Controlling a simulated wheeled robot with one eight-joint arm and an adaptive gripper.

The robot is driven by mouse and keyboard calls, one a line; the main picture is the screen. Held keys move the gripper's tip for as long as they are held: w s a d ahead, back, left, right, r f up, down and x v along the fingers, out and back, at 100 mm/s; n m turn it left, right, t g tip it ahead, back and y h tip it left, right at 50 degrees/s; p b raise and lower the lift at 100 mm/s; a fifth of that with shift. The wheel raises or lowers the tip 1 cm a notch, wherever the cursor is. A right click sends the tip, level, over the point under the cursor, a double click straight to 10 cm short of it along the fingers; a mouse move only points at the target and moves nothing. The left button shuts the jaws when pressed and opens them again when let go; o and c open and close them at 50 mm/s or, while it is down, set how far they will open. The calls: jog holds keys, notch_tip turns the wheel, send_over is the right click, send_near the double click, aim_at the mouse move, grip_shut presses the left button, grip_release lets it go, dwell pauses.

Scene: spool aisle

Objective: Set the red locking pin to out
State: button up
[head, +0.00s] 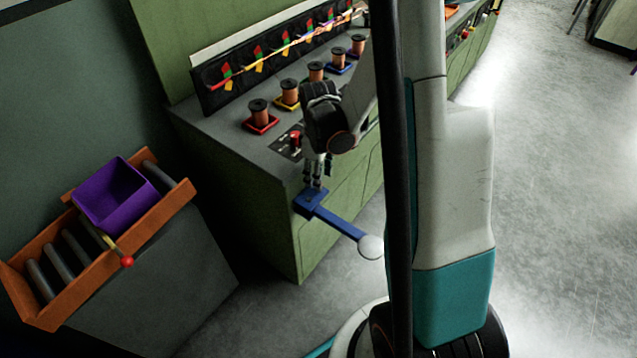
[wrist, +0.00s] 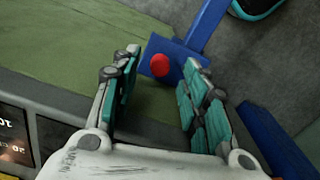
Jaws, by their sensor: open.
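The red locking pin (wrist: 159,65) shows in the wrist view as a round red knob on a blue block (wrist: 176,54). In the head view the blue block (head: 312,201) sits at the near edge of the green bench, with a blue lever (head: 340,224) ending in a white ball. My gripper (head: 316,184) points down just above the block, and its fingers hide the pin there. In the wrist view my gripper (wrist: 163,75) is open, with the knob between and beyond the fingertips, no contact visible. I cannot tell whether the pin is in or out.
The green bench (head: 240,190) carries spools on coloured trays (head: 262,122) and a dark panel with a red switch (head: 295,139). A purple bin (head: 115,195) stands on an orange roller rack (head: 165,213) at left. The floor at right (head: 560,180) is clear.

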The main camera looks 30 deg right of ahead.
jog(key=shift+f+b, duration=0.3)
jog(key=shift+f, duration=0.85)
grip_shut()
jog(key=shift+r+p, duration=0.65)
jog(key=shift+r, duration=0.5)
grip_release()
